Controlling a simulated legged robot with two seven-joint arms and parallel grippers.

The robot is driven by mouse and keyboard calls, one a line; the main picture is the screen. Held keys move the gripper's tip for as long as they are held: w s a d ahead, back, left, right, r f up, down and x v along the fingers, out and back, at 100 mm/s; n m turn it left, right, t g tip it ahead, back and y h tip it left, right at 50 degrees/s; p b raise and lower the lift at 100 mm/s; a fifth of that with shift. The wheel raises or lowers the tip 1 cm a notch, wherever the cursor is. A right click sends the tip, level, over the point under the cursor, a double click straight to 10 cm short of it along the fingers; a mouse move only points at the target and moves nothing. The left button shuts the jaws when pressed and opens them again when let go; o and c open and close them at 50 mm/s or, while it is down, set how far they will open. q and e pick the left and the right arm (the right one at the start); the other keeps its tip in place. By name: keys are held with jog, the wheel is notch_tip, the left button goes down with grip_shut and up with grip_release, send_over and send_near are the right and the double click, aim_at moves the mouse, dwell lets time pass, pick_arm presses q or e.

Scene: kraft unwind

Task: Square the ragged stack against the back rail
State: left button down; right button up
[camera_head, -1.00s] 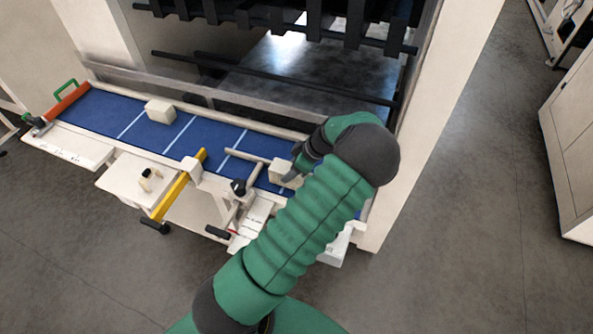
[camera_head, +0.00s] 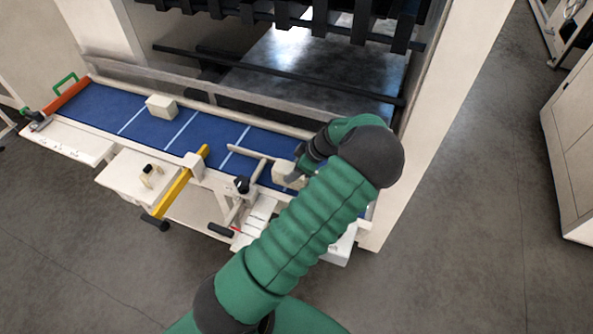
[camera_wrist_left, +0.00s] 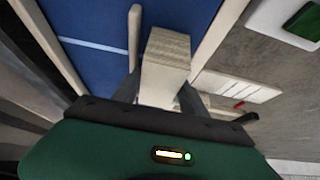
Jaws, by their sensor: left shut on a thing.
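A cream block-like stack (camera_head: 287,174) is at the right end of the blue bed (camera_head: 195,133), partly hidden by my left wrist. My left gripper (camera_head: 297,177) is shut on it. In the left wrist view the stack (camera_wrist_left: 166,58) shows layered edges and sits between the two fingers (camera_wrist_left: 158,95). Whether it is lifted cannot be told. A second cream stack (camera_head: 161,106) stands farther left on the bed. A pale rail (camera_head: 222,117) runs along the bed's back edge, apart from the held stack. My right gripper is not in view.
A thin pale rod (camera_head: 250,155) lies across the bed beside the held stack; it also shows in the left wrist view (camera_wrist_left: 134,35). A yellow bar (camera_head: 180,183) crosses the front edge. An orange end stop (camera_head: 66,97) closes the left end. The bed's middle is mostly clear.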

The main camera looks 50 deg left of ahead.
pick_arm(q)
jog(key=shift+s+d+f, duration=0.15)
jog(key=shift+s+f, duration=0.15)
jog(key=shift+s, duration=0.1)
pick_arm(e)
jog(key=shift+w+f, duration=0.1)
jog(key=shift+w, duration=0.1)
pick_arm(q)
jog(key=shift+s+d+f, duration=0.2)
jog(key=shift+s+f, duration=0.05)
jog(key=shift+s, duration=0.15)
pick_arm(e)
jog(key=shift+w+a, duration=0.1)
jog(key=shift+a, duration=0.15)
pick_arm(q)
jog(key=shift+s, duration=0.1)
jog(key=c, duration=1)
grip_release()
jog(key=o, duration=0.5)
jog(key=shift+a+r, duration=0.1)
jog(key=shift+a, duration=0.15)
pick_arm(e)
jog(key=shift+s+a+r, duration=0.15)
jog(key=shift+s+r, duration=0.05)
pick_arm(q)
jog(key=shift+r, duration=0.1)
